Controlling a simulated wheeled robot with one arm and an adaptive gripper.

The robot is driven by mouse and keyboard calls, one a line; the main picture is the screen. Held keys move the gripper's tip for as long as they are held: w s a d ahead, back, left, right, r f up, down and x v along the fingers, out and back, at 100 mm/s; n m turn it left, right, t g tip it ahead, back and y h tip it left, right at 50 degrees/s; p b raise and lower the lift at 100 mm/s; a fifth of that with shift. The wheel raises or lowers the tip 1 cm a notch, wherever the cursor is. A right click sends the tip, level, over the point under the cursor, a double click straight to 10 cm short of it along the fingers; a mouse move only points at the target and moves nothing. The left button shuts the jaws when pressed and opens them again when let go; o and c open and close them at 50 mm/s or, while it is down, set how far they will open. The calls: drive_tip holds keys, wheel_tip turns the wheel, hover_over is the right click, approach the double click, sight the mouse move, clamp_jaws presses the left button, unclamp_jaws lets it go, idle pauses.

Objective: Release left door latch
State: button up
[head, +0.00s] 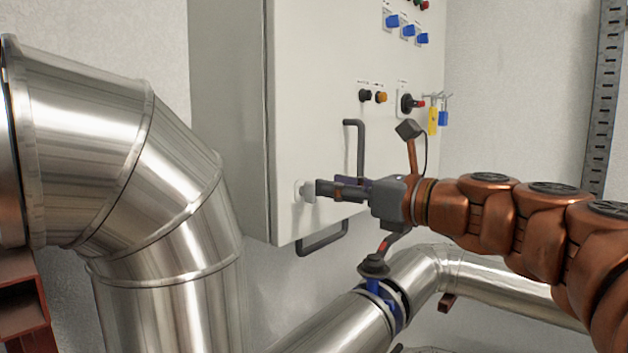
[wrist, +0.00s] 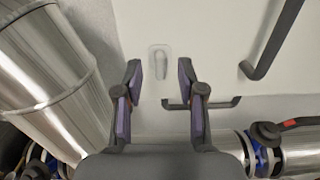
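The latch is a small pale handle on a light rounded plate, low on the white cabinet door. It shows in the head view (head: 306,191) near the door's lower left and in the wrist view (wrist: 161,64) at the upper middle. My gripper (head: 322,189) points at it from the right in the head view. In the wrist view my gripper (wrist: 160,72) is open, with its two dark, purple-padded fingers on either side of the latch in the picture. No finger visibly touches the latch; the exact depth gap is hard to tell.
The cabinet door (head: 315,110) carries a dark vertical handle (head: 360,140), knobs and switches. Another dark handle (head: 322,241) is at its lower edge. Large metal pipes (head: 130,150) stand at left, and a pipe with a blue valve (head: 380,290) runs below my arm.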

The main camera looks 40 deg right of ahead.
drive_tip(key=shift+x, duration=2.2)
clamp_jaws()
